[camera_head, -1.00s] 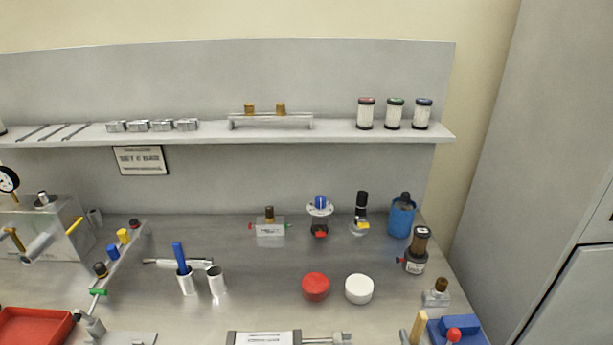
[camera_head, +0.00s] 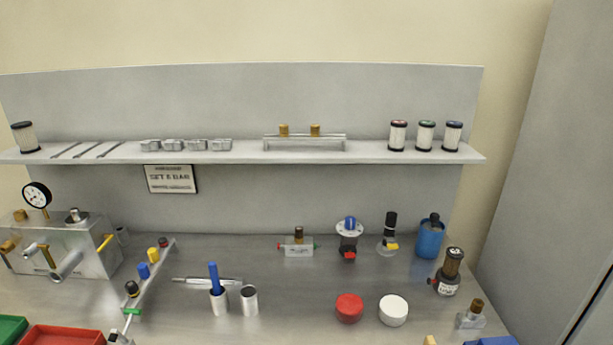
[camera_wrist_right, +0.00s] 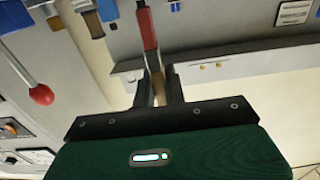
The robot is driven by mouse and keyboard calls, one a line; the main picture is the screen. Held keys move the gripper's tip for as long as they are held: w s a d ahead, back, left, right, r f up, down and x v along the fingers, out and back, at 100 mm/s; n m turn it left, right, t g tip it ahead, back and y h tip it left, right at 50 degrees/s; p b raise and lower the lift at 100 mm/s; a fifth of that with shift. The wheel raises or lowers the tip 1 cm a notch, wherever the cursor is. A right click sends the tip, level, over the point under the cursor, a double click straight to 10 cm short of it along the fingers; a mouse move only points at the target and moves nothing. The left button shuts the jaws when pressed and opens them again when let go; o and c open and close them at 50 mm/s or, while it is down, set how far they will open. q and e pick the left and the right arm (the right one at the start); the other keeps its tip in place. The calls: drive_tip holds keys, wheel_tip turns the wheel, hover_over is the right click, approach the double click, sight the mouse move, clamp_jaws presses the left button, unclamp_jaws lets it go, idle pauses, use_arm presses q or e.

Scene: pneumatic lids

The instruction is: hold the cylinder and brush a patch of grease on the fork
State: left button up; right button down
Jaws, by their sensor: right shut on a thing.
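In the right wrist view my right gripper (camera_wrist_right: 158,92) is shut on a slim tool (camera_wrist_right: 149,32) with a red section and a tan part between the fingers. It looks like a brush, but its far end runs out of the top of the picture. No gripper shows in the head view, and my left gripper is in neither view. I do not see the cylinder with its fork in the views of now. A red round tub (camera_head: 349,308) and a white round tub (camera_head: 393,310) stand on the bench, and I cannot tell which holds grease.
A shelf (camera_head: 230,153) crosses the back wall. A gauge block (camera_head: 75,250) and a red tray (camera_head: 62,336) are at left. Cups (camera_head: 249,300) stand mid-bench. Fittings and a blue container (camera_head: 429,238) are at right. A red ball knob (camera_wrist_right: 41,94) shows in the wrist view.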

drive_tip(key=shift+w+r+p, duration=0.2)
drive_tip(key=shift+r+p, duration=0.1)
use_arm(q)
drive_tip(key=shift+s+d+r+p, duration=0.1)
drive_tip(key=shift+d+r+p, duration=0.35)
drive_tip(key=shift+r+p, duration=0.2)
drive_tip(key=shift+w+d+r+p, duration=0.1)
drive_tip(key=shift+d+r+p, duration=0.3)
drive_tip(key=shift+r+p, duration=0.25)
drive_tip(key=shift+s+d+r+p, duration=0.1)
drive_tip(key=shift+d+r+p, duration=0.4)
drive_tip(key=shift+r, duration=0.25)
use_arm(e)
drive_tip(key=w+a+r+n+g+y, duration=0.2)
drive_tip(key=w+a+r+n+y, duration=0.3)
drive_tip(key=w+y, duration=0.3)
drive_tip(key=shift+w+r+n+y, duration=0.2)
drive_tip(key=shift+r+n+y, duration=0.05)
drive_tip(key=shift+n+y, duration=0.25)
drive_tip(key=shift+a, duration=0.15)
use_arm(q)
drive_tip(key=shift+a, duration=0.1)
